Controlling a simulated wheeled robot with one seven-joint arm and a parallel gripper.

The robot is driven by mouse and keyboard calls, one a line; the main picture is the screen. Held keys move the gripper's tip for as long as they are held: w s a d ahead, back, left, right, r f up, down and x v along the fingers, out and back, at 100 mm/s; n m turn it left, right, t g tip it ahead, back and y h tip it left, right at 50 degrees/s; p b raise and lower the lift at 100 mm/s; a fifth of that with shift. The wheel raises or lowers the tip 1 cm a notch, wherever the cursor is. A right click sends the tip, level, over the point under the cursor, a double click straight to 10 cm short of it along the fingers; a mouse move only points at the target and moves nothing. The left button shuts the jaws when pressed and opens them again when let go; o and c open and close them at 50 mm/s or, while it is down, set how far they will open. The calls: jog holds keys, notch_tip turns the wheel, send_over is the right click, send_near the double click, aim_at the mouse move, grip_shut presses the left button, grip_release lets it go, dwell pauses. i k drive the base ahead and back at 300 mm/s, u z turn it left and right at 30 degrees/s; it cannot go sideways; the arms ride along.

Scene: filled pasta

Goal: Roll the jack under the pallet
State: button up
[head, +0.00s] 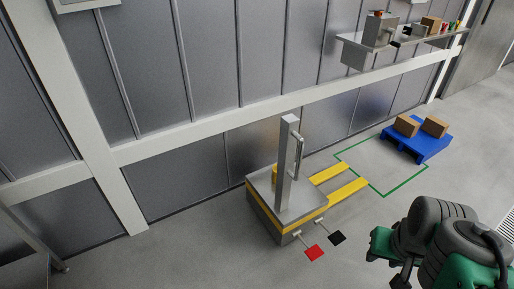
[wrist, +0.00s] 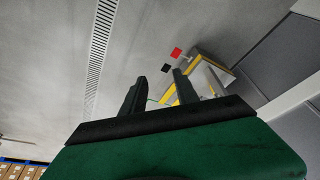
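The jack (head: 286,205) stands on the floor in the middle of the head view, a grey and yellow body with an upright post and handle (head: 300,158). Its two yellow forks (head: 347,191) point right, toward the blue pallet (head: 428,146), and end short of it. The pallet carries two brown boxes (head: 407,125). A red pedal (head: 314,253) and a black pedal (head: 337,238) stick out at the jack's near side. My gripper (wrist: 158,86) has its fingers apart, with nothing between them; the jack (wrist: 205,80) shows beyond it in the wrist view.
A green outline (head: 405,194) marks the floor between jack and pallet, and that floor is clear. A panelled wall (head: 190,190) runs close behind the jack. A wall shelf (head: 400,43) with several items hangs above. A floor grate (wrist: 98,40) shows in the wrist view.

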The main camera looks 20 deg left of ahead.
aim_at(284, 198)
jog(key=u, duration=0.95)
jog(key=i, duration=0.9)
jog(key=u, duration=0.7)
